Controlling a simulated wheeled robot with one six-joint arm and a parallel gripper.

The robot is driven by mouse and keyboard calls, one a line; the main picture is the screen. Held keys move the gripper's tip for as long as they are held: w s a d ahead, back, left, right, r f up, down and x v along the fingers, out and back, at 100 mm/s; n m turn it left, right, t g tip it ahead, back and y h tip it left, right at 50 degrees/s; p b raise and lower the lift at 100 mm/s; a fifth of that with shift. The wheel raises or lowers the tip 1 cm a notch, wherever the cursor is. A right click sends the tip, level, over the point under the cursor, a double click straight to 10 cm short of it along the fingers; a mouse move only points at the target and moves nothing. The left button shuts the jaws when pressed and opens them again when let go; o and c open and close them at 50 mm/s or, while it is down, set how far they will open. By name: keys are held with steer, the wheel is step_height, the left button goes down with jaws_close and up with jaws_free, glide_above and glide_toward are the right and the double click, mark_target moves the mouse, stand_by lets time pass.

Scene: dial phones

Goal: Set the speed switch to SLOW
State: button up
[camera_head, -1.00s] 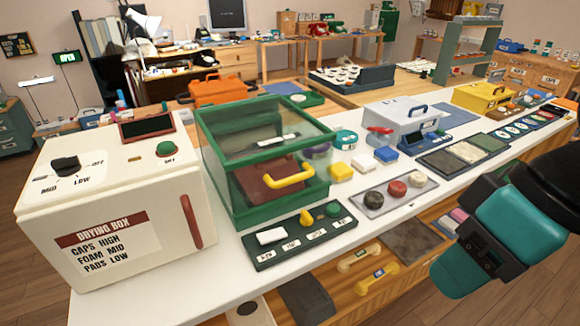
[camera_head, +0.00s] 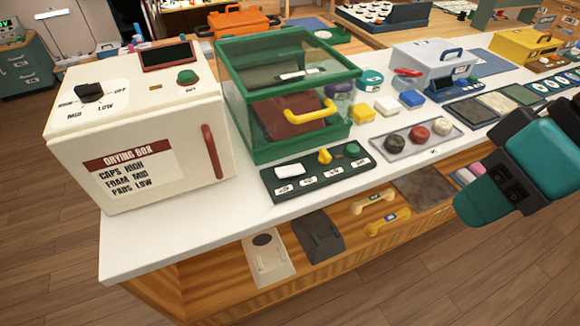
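A dark control panel (camera_head: 308,188) lies on the white counter in front of the green glass-sided case. It carries a white switch piece (camera_head: 289,171), a yellow lever-like knob (camera_head: 324,157) and a green button (camera_head: 351,149), above small white labels. The labels are too small to read, so I cannot tell which control is the speed switch or where SLOW is. Part of my teal and black arm (camera_head: 530,165) shows at the right, beyond the counter's front edge and apart from the panel. No gripper fingers can be made out.
A cream drying box (camera_head: 185,125) with a black dial stands left of the green case (camera_head: 300,145). A grey tray (camera_head: 405,150) with three round knobs lies right of the panel. An open wooden shelf below the counter (camera_head: 150,240) holds handsets. The floor in front is clear.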

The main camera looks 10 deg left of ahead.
steer(key=shift+h, duration=0.3)
steer(key=w+a, duration=0.1)
steer(key=w, duration=0.1)
steer(key=w+a, duration=0.1)
steer(key=w, duration=0.1)
steer(key=w+a, duration=0.2)
steer(key=shift+w+f, duration=0.2)
steer(key=shift+w, duration=0.2)
jaws_close()
steer(key=t+h+b, duration=0.1)
steer(key=t, duration=0.1)
glide_above(283, 171)
steer(key=s+d, duration=0.2)
steer(key=d, duration=0.1)
step_height(283, 171, down, 7)
steer(key=shift+s+r, duration=0.15)
steer(key=shift+s, duration=0.05)
steer(key=x, duration=0.4)
steer(key=p+x, duration=0.1)
steer(key=x, duration=0.8)
steer(key=shift+s+d+f, duration=0.25)
steer(key=shift+f, duration=0.25)
